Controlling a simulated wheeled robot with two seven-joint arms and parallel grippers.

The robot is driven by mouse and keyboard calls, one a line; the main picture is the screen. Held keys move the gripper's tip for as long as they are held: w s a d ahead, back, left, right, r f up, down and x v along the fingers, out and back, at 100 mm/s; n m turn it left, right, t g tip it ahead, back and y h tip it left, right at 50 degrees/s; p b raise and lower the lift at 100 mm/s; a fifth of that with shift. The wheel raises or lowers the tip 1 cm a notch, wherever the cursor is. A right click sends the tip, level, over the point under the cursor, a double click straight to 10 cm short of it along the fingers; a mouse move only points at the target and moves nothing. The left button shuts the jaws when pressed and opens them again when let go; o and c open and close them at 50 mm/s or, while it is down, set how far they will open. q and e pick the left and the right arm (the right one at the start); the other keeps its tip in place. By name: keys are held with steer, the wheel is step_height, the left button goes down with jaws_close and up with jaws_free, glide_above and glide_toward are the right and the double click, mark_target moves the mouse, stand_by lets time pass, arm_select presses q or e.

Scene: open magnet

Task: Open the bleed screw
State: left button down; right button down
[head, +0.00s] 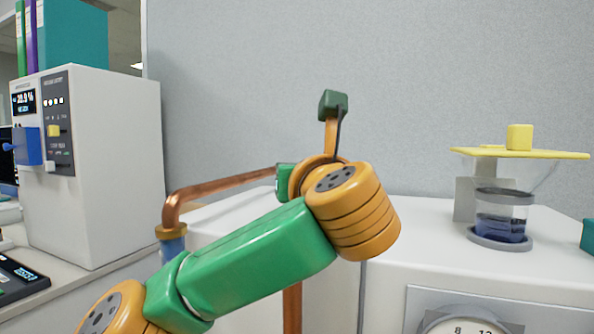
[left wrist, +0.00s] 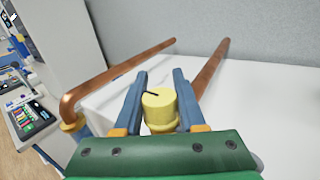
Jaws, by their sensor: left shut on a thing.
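The bleed screw (left wrist: 159,108) shows in the left wrist view as a yellow round knob with a short black line on its top. My left gripper (left wrist: 160,76) has one blue finger on each side of the knob and is shut on it. The knob sits low between the fingers, close to the green palm, which hides what is below it. In the head view my left arm's green and orange links hide the gripper and the screw. My right gripper is in neither view.
A copper pipe (head: 222,185) bends along the left side of the white cabinet (head: 440,230). Another copper pipe (left wrist: 210,70) runs right of the fingers. A yellow plate (head: 565,155) and a jar of blue liquid (head: 500,222) stand right. A white instrument (head: 115,170) stands left.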

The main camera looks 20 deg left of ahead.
arm_select(q)
steer(key=shift+f, duration=0.1)
steer(key=c, duration=0.5)
jaws_free()
steer(key=shift+w, duration=0.1)
